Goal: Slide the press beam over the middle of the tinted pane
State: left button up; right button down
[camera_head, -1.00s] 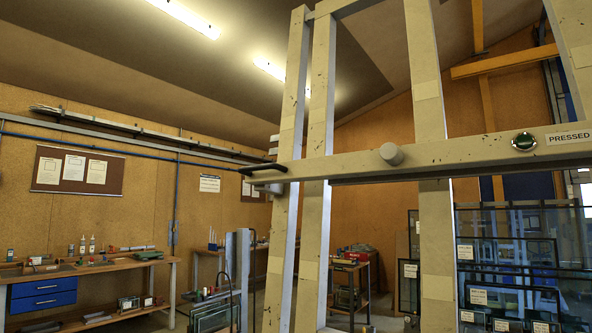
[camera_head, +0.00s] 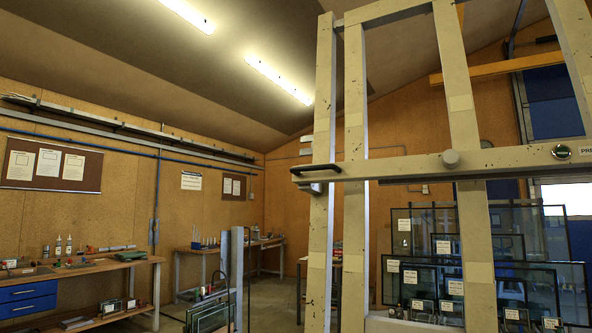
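The press beam (camera_head: 400,166) is a pale, worn horizontal bar across the uprights of a tall tilting frame (camera_head: 321,225). Its left end has a black handle (camera_head: 316,169) just beyond the leftmost upright. I cannot make out the tinted pane in the frame; only the frame's left and upper parts show. Neither of my grippers is in view.
Several dark-edged, labelled glass panes (camera_head: 531,240) lean behind the frame at right. A wooden workbench (camera_head: 125,264) with blue drawers stands at left. A rack of small panes (camera_head: 208,314) stands front left of the frame. Some open floor shows between them.

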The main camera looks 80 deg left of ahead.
aim_at(310, 179)
jog(key=u, duration=1.5)
jog(key=i, duration=0.5)
